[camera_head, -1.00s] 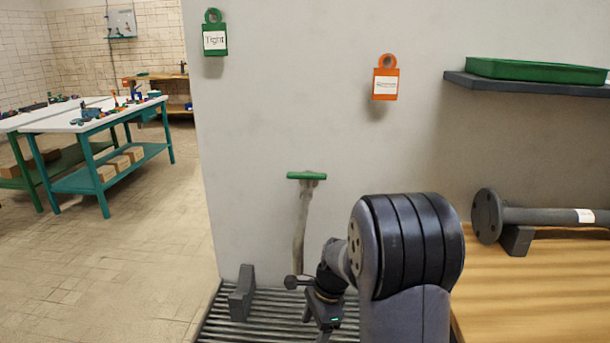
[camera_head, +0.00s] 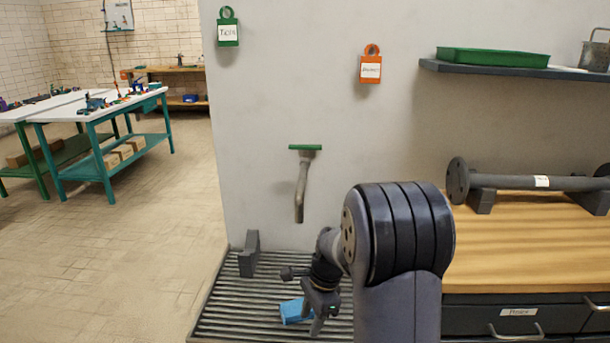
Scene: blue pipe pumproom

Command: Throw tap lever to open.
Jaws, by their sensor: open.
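The tap is a grey curved pipe (camera_head: 301,192) hanging down the wall, with a green lever (camera_head: 305,147) across its top. The lever lies level, sideways to the pipe. My gripper (camera_head: 316,318) is low over the ribbed grate (camera_head: 225,310), below the tap and well apart from the lever. It is open, and its fingers show only in part. A blue block-like thing (camera_head: 291,312) lies on the grate right beside or behind the fingers; I cannot tell whether they touch. My arm hides the right part of the grate.
A dark bracket (camera_head: 249,256) stands at the grate's back left. A wooden bench (camera_head: 510,245) with a flanged pipe (camera_head: 530,182) is at right, below a shelf (camera_head: 480,69). Green (camera_head: 228,30) and orange (camera_head: 370,67) tags hang on the wall. Wall around the lever is clear.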

